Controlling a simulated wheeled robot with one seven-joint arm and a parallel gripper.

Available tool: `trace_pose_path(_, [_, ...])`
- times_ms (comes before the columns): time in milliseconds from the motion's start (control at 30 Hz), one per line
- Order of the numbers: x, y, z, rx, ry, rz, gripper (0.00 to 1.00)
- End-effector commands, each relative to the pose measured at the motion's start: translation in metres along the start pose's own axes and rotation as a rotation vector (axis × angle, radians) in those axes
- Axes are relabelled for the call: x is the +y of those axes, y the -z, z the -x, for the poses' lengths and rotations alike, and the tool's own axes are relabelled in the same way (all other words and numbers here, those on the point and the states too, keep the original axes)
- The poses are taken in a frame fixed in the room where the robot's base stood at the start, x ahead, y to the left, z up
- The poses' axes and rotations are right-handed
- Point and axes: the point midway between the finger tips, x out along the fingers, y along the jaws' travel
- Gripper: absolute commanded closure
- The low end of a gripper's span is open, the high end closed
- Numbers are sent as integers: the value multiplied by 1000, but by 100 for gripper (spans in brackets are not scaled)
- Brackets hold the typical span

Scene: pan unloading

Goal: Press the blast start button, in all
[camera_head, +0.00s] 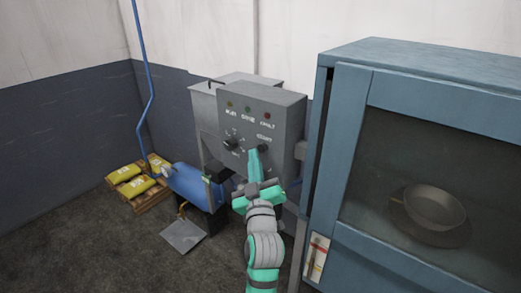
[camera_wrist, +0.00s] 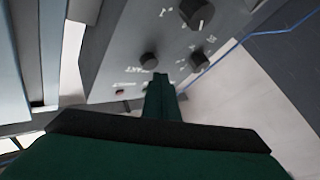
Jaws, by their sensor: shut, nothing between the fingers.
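The grey control panel (camera_head: 285,120) stands at the centre of the head view, with three small lamps along its top. The dark round start button (camera_head: 264,148) is on its right side under a START label. In the wrist view a dark round knob-like button (camera_wrist: 150,60) sits beside the upside-down START lettering. My gripper (camera_head: 255,160) is shut and empty, its green fingers pointing at the panel just left of and below the button. In the wrist view my fingertips (camera_wrist: 160,77) end close to the button; I cannot tell whether they touch it.
A blue cabinet (camera_head: 345,120) with a glass window stands close on the right, a round pan (camera_head: 434,208) inside. A dial (camera_head: 232,143) is left of the button. A blue tank (camera_head: 195,187) and yellow bags (camera_head: 135,187) on a pallet are at left.

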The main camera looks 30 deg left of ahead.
Motion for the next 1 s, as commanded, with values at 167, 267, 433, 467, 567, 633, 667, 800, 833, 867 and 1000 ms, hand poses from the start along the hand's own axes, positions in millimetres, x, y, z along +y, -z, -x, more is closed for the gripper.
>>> trace_pose_path(167, [0,0,0,0,0,0,100])
trace_pose_path(267, [0,0,0,0,0,0,100])
trace_pose_path(433, [1,0,0,-1,-1,0,100])
trace_pose_path(467, [0,0,0,0,-1,0,100])
trace_pose_path(567, [-4,2,0,2,4,-2,100])
trace_pose_path(633, [-7,3,-1,4,9,-3,100])
trace_pose_path(667, [-8,4,-1,5,10,-4,100])
trace_pose_path(800, [-8,4,-1,5,10,-4,100])
trace_pose_path(833, [-7,3,-1,5,9,-3,100])
trace_pose_path(867, [-6,3,-1,4,7,-3,100])
trace_pose_path(1000, [-2,1,0,1,2,-1,100])
